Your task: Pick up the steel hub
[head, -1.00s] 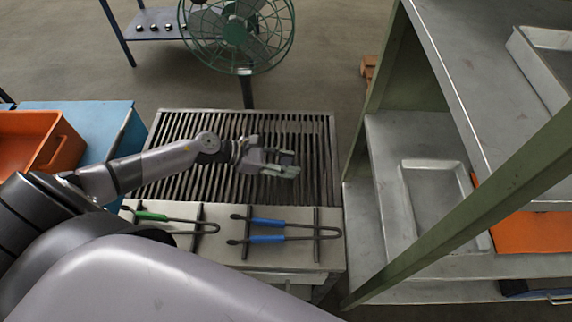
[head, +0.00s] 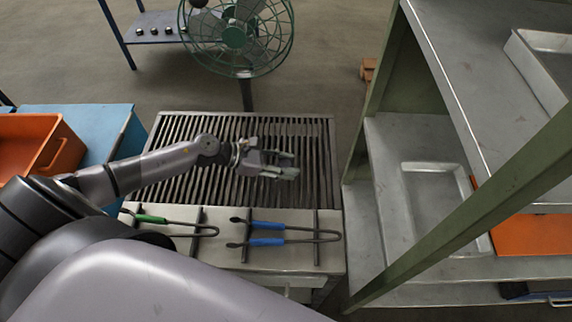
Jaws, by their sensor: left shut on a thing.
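My left gripper (head: 283,164) is over the right part of the slatted grate, its fingers pointing right. It is shut on the steel hub, which is small, dark and mostly hidden between the fingers. I cannot tell whether the hub touches the slats. The slatted grate table (head: 190,185) stands in the middle of the view. My right gripper is not in view.
Tongs with blue grips (head: 267,241) and green-grip tongs (head: 150,218) lie on the table's front ledge. A green fan (head: 236,38) stands behind. An orange bin (head: 62,150) is left. A shelf rack with a metal tray (head: 436,168) stands right.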

